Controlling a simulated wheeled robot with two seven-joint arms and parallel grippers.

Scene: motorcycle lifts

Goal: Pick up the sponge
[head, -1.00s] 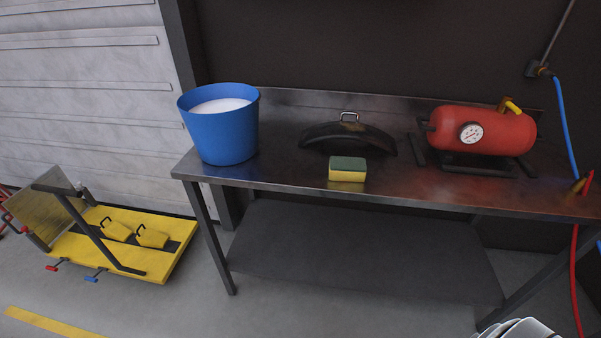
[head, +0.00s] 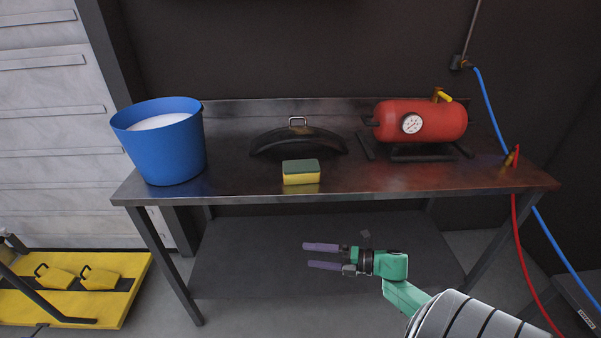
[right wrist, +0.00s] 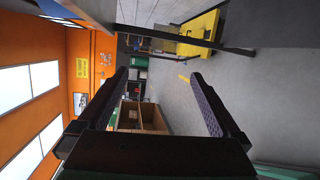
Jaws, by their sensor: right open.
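The sponge (head: 301,173) is a small block, green on top and yellow below. It lies on the metal workbench (head: 235,189) near its front edge, in front of a black curved part with a handle. My right gripper (head: 322,256) is open and empty in the head view, lower in the picture than the sponge and apart from it. In the right wrist view its two fingers (right wrist: 158,100) are spread with nothing between them, and the sponge does not show there. My left gripper is not in view.
A blue bucket (head: 163,150) with white contents stands left of the sponge. The black curved part (head: 298,142) is close behind it. A red tank (head: 420,120) with a gauge stands to the right. A lower shelf (head: 250,255) is under the benchtop. The bench front before the sponge is clear.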

